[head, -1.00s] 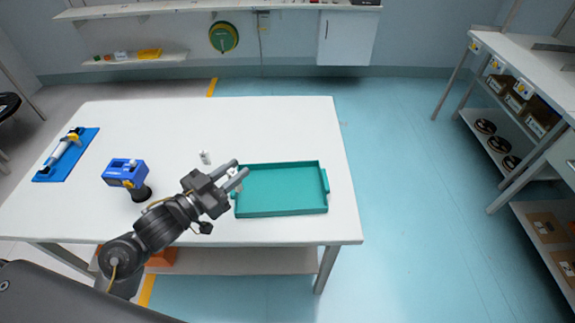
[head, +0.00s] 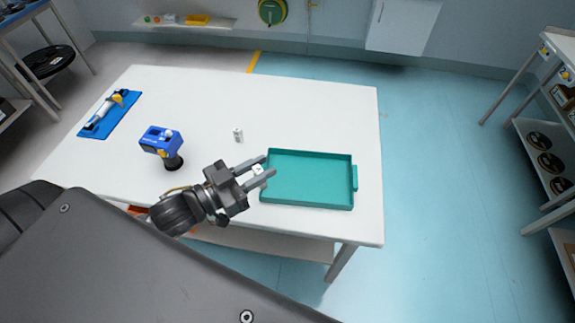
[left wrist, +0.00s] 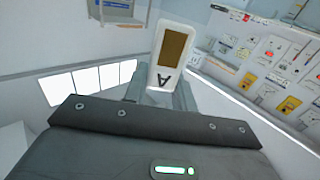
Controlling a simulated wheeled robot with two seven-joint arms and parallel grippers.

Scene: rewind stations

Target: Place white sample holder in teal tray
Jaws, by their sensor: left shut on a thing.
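My left gripper (head: 268,165) is shut on a white sample holder (head: 257,170), near the left edge of the teal tray (head: 354,200). In the left wrist view the holder (left wrist: 168,64) is a white block with a brown panel and a letter A, between the fingers. The tray is a shallow teal box, empty as far as it shows, at the right front of the white table. The fingertips overlap its left rim in the head view; their height above it is hard to tell. My right gripper is not in view.
A small white object (head: 238,135) stands behind the gripper on the white table (head: 300,110). A blue and black handheld tool (head: 162,143) stands to the left. A blue mat (head: 125,106) with a white tool lies at the far left. The table behind the tray is clear.

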